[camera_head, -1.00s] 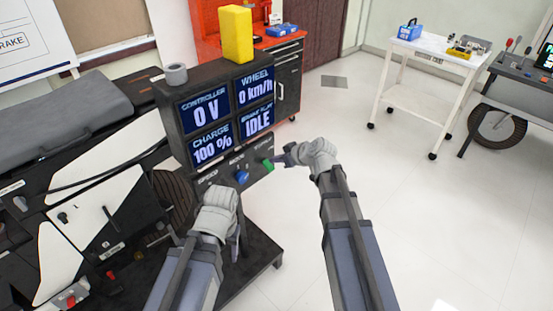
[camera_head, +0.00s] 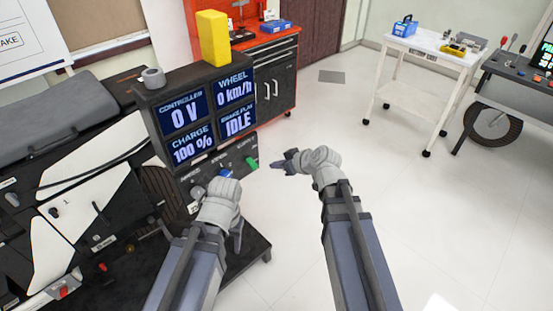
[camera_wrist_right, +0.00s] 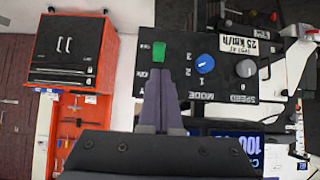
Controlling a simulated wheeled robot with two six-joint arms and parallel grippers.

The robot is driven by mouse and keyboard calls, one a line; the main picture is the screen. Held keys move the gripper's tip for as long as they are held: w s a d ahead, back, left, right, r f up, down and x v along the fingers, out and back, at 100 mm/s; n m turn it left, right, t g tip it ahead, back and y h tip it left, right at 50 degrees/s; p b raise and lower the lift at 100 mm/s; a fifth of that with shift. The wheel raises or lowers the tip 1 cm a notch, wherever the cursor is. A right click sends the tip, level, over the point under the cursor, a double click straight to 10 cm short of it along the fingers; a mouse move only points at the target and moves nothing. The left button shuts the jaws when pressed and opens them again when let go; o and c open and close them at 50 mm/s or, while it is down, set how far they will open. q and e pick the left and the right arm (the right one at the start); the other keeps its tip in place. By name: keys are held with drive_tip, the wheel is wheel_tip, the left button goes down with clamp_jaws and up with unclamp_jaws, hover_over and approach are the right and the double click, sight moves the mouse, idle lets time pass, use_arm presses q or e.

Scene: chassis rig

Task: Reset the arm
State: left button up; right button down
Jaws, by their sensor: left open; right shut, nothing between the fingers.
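My right gripper (camera_head: 277,165) is shut and empty, just right of the control console (camera_head: 168,170) in the head view. In the right wrist view its closed fingers (camera_wrist_right: 161,82) point toward a green switch (camera_wrist_right: 158,51) on the console. The green switch (camera_head: 251,163) shows apart from the fingertips in the head view. My left gripper (camera_head: 220,212) is in front of the console's lower edge, open, with its fingers mostly hidden by its wrist. The blue mode knob (camera_wrist_right: 206,67) and grey speed knob (camera_wrist_right: 246,68) sit beside the green switch.
A yellow block (camera_head: 213,38) and a grey ring (camera_head: 153,78) sit on the console. A red-and-black cabinet (camera_head: 275,85) stands behind. A white cart (camera_head: 400,95) stands at the back right. The floor (camera_head: 440,220) right of my right arm is clear.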

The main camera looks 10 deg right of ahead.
drive_tip(key=s+a+f+m+g+h, duration=0.1)
drive_tip(key=s+a+f+g+h, duration=0.15)
drive_tip(key=s, duration=0.45)
drive_tip(key=s+a+f+m+g+h, duration=0.1)
drive_tip(key=s+f+g+h, duration=0.15)
drive_tip(key=s, duration=0.45)
drive_tip(key=s+a+f+m+g+h, duration=0.1)
drive_tip(key=s+a+f+g+h, duration=0.2)
drive_tip(key=s, duration=0.4)
wheel_tip(320, 180, up, 12)
drive_tip(key=d+y+p, duration=0.1)
drive_tip(key=p, duration=1.1)
drive_tip(key=shift+w+g, duration=0.25)
drive_tip(key=shift+g, duration=0.05)
